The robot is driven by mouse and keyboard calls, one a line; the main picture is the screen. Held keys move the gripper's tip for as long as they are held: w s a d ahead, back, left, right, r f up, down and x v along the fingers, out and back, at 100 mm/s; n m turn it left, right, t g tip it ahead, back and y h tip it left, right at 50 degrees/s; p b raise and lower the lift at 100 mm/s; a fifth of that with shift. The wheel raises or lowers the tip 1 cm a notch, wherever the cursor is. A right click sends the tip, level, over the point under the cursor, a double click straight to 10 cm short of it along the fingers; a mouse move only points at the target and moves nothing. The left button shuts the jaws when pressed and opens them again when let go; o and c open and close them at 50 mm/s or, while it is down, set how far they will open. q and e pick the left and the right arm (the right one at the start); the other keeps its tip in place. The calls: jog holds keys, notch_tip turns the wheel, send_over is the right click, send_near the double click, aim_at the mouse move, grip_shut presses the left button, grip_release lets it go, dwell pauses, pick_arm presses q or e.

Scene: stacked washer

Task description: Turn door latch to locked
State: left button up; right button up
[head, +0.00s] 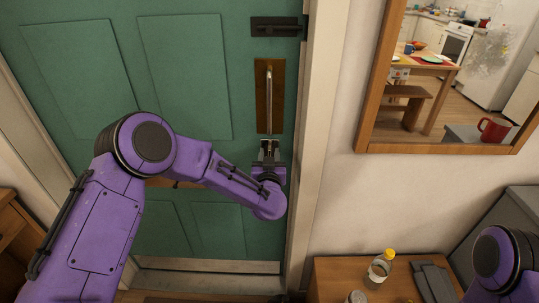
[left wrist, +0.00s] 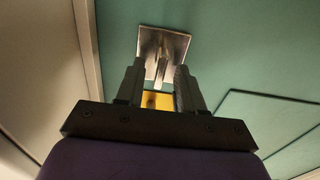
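A green door (head: 181,75) fills the left and middle of the head view. In the left wrist view, a square silver plate (left wrist: 180,41) with a narrow upright metal piece (left wrist: 161,70), likely the latch, is on the green surface. My left gripper (head: 267,148) is at the lower end of the door's long handle in the head view, where it covers the latch area. In the left wrist view my left gripper (left wrist: 160,72) has its fingers apart, with the metal piece appearing between them; contact cannot be told. My right gripper is out of view.
A brass plate with a long handle (head: 268,95) and a black fitting (head: 275,27) are above my left gripper. The white door frame (head: 312,140) is close on the right. A wooden cabinet (head: 335,275) holds a bottle (head: 379,270) at the lower right. A mirror (head: 440,149) hangs above it.

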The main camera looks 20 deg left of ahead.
pick_arm(q)
jog(key=shift+c, duration=0.3)
grip_shut()
jog(key=shift+f+n, duration=0.1)
jog(key=shift+n, duration=0.3)
jog(key=shift+a+f+n+b, duration=0.15)
jog(key=shift+n+b, duration=2.35)
jog(key=shift+n, duration=1.75)
jog(key=shift+f+n+b, duration=0.15)
jog(key=shift+n+b, duration=2.35)
jog(key=shift+n, duration=1.75)
